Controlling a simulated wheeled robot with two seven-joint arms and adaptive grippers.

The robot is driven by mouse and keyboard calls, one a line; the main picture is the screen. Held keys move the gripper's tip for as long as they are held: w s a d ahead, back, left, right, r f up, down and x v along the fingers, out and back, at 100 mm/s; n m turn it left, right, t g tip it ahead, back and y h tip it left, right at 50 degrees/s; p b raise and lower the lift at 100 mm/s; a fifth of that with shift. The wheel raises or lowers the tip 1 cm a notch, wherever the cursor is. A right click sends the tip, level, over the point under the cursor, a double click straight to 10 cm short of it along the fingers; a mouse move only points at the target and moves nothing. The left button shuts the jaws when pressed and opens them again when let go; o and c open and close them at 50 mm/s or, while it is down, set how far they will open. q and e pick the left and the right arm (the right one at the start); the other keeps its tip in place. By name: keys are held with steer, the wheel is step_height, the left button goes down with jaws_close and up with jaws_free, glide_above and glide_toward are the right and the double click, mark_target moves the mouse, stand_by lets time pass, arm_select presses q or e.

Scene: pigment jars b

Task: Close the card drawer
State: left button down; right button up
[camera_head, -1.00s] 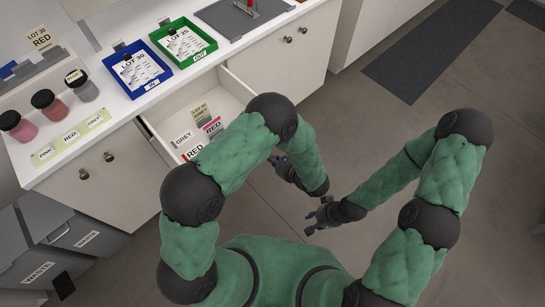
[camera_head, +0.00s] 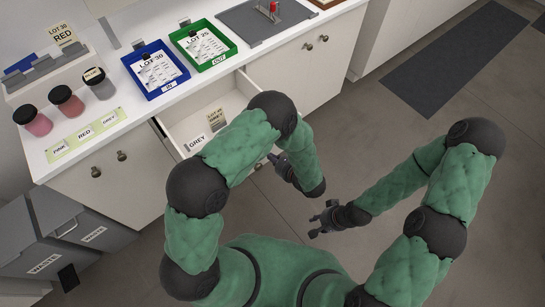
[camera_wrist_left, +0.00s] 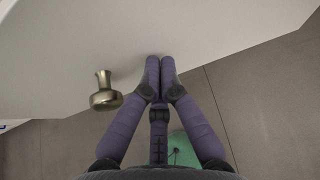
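The card drawer (camera_head: 180,128) stands open under the white counter, with a GREY card (camera_head: 196,143) and a lot card (camera_head: 216,119) inside. My left arm hides its front and part of its inside. In the left wrist view, a white front panel (camera_wrist_left: 60,50) with a round metal knob (camera_wrist_left: 106,98) fills the upper part. My left gripper (camera_wrist_left: 160,62) has its fingers together, empty, pointing at this panel right of the knob; whether they touch it I cannot tell. My right gripper (camera_head: 314,222) is away from the drawer over the floor, fingers apart and empty.
The counter holds a blue tray (camera_head: 182,84), a green tray (camera_head: 232,54), several pigment jars (camera_head: 67,100) and a label strip (camera_head: 86,135). Grey waste bins (camera_head: 75,225) stand below left. The floor at right is clear, with a dark mat (camera_head: 440,70).

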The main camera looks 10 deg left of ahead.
arm_select(q)
steer(key=shift+w+a, duration=0.1)
steer(key=w+a+b, duration=0.3)
steer(key=w+a, duration=0.4)
steer(key=a, duration=0.2)
steer(key=w+a+b, duration=0.4)
steer(key=w+a, duration=0.2)
steer(key=a, duration=0.3)
steer(key=w+a+b, duration=0.3)
steer(key=w+a, duration=0.4)
steer(key=a, duration=0.1)
steer(key=shift+w+a, duration=0.35)
steer(key=shift+a, duration=0.05)
steer(key=shift+w+a+b, duration=0.4)
steer(key=shift+w+a, duration=0.2)
steer(key=shift+a, duration=0.1)
steer(key=shift+w+a+r, duration=0.1)
steer(key=shift+a+r, duration=0.05)
steer(key=shift+r, duration=0.1)
